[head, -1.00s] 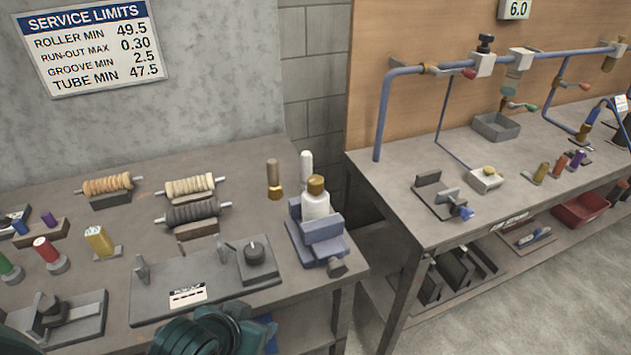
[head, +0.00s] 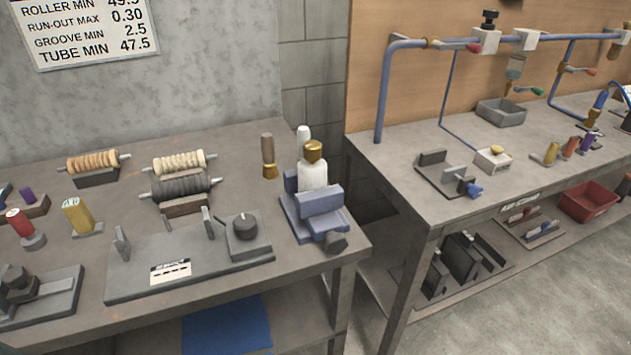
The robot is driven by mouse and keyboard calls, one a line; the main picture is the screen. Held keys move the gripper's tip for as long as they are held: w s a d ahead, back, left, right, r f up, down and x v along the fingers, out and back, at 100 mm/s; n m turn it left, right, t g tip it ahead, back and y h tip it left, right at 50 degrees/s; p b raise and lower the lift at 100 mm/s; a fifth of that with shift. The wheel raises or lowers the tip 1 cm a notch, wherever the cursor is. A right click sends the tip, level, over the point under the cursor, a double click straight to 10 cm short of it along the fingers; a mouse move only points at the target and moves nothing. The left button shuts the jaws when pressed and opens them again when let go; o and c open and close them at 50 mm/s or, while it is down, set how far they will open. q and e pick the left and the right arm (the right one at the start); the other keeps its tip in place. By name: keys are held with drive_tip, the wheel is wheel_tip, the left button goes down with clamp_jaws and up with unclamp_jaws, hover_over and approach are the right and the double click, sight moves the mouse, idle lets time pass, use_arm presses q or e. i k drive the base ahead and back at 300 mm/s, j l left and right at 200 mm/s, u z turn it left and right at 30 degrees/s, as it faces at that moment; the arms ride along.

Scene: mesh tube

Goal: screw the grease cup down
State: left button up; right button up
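I cannot tell for certain which part is the grease cup. A white bottle-shaped body (head: 312,176) with a brass cap (head: 314,151) stands upright in a blue vise (head: 318,212) at the near bench's right end. A black knob-topped fitting (head: 490,20) sits on a white block on the blue pipe above the right bench. Whether either is screwed down fully is too small to tell. Neither of my grippers shows in the head view.
The near bench (head: 245,180) holds rollers on stands, a grey fixture (head: 185,262) with a dial and a brush (head: 268,156). The right bench (head: 400,170) carries a grey tray (head: 501,112) and small clamps. A gap separates the benches. Bare floor lies at lower right.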

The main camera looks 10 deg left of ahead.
sight(312, 149)
drive_tip(key=k+l, duration=1)
drive_tip(key=l, duration=0.2)
